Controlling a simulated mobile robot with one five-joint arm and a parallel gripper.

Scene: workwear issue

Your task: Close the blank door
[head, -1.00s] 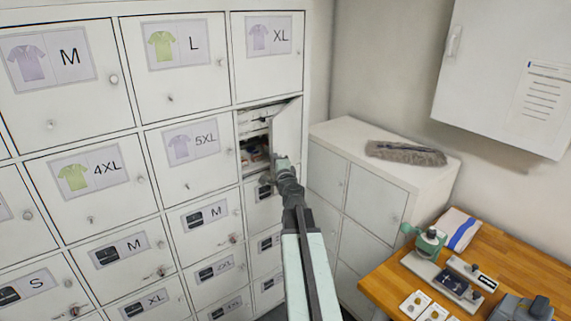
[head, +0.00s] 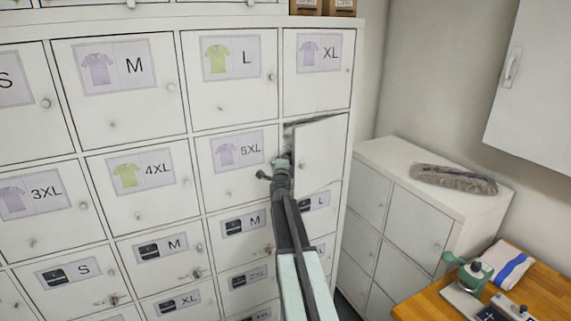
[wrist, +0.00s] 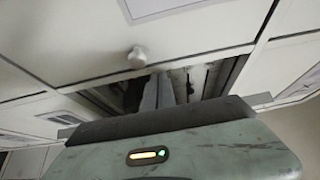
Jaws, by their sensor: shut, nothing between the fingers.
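The blank door (head: 321,150) is a plain white locker door below the XL door (head: 319,72) in the right column. It stands ajar, with its right edge at the cabinet side and a dark gap along its top and left. My gripper (head: 282,162) is shut and empty at the door's left edge, beside the 5XL door (head: 238,151). I cannot tell whether it touches the blank door. In the wrist view my gripper's housing fills the bottom, below the dark compartment opening (wrist: 165,90); the fingertips are not clear there.
A round knob (wrist: 137,58) sits on the door just above the opening. A wooden table (head: 545,290) with tools is at lower right.

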